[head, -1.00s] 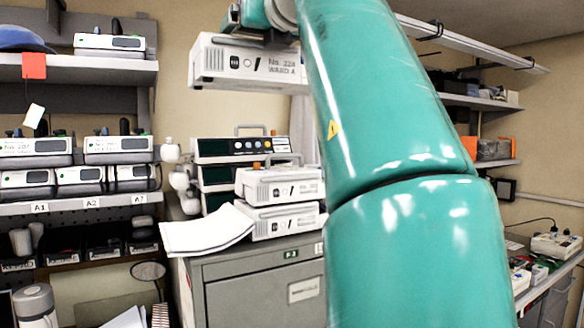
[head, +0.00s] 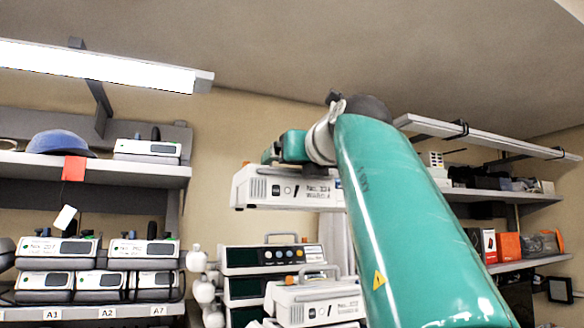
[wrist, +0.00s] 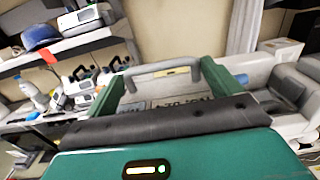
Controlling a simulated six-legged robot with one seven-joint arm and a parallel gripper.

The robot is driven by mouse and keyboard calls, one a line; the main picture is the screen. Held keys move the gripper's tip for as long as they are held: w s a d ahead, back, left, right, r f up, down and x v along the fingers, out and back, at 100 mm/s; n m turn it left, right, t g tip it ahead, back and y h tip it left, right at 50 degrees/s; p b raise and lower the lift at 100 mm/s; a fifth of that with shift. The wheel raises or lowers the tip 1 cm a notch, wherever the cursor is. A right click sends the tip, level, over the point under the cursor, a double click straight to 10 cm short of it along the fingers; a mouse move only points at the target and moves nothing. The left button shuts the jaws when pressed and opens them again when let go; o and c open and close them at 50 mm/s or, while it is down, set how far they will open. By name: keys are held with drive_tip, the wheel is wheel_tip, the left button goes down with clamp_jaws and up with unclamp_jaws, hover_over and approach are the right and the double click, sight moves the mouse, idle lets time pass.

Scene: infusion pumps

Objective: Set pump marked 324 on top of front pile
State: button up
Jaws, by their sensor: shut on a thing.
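A white pump (head: 285,187), its label reading about "No. 324 WARD A", hangs level in the air in the head view. My gripper (head: 292,150) is above it and shut on it; the fingertips are not clear in the head view. In the wrist view, a grey carry handle (wrist: 165,68) spans between the green fingers of my gripper (wrist: 168,88). The front pile of white pumps (head: 312,302) is below the held pump and slightly right, with a clear gap. My arm and the frame's bottom edge hide part of it.
A dark stack of devices (head: 270,258) with a top handle stands just behind the pile. At left, a shelf (head: 95,170) and the rack below hold several other pumps (head: 145,250). A shelf with boxes (head: 510,195) is at right. Air around the held pump looks free.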

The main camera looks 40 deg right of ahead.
drive_tip(key=d+f, duration=0.1)
drive_tip(key=d, duration=0.1)
drive_tip(key=w+d, duration=0.1)
drive_tip(key=d, duration=0.1)
drive_tip(key=d+f, duration=0.1)
drive_tip(key=d, duration=0.1)
drive_tip(key=shift+w+d+f, duration=0.1)
drive_tip(key=shift+w+f, duration=0.2)
drive_tip(key=shift+f, duration=0.05)
drive_tip(key=d+f, duration=0.2)
drive_tip(key=w+d+f, duration=0.1)
drive_tip(key=f, duration=0.2)
drive_tip(key=shift+w+d, duration=0.1)
drive_tip(key=shift+d, duration=0.3)
drive_tip(key=f, duration=0.4)
drive_tip(key=shift+w+d, duration=0.15)
drive_tip(key=shift+d, duration=0.2)
drive_tip(key=shift+f, duration=0.55)
drive_tip(key=o, duration=1.8)
drive_tip(key=shift+f, duration=0.1)
